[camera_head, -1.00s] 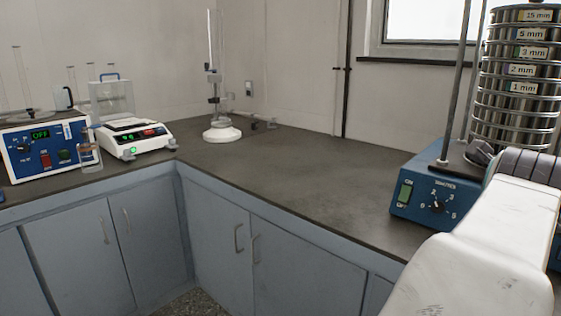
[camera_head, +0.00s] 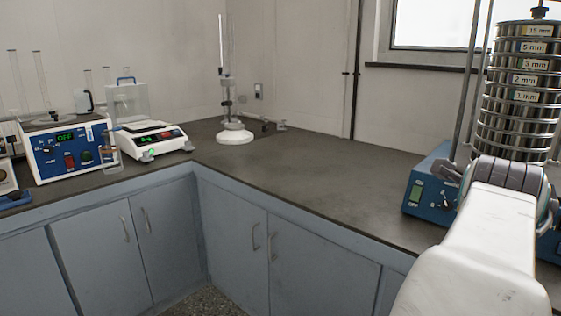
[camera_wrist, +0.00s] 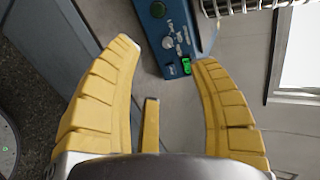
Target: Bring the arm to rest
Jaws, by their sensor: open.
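My gripper (camera_wrist: 165,55) shows in the wrist view with its yellow fingers spread wide and nothing between them. The blue base of the sieve shaker (camera_wrist: 172,30), with its knob and a lit green switch, appears beyond the fingertips. In the head view my white arm reaches up from the lower right, in front of the sieve shaker (camera_head: 418,193). The arm's end hides part of the shaker's front panel, and my gripper is not visible there. The sieve stack (camera_head: 520,90), with its size labels, stands upright on the shaker.
The dark worktop (camera_head: 320,180) is clear in the middle. A stand with a white round base (camera_head: 235,136) is at the back corner. A balance (camera_head: 155,140) and a blue instrument with a lit display (camera_head: 70,150) are at the left. Blue cabinets (camera_head: 240,240) are below.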

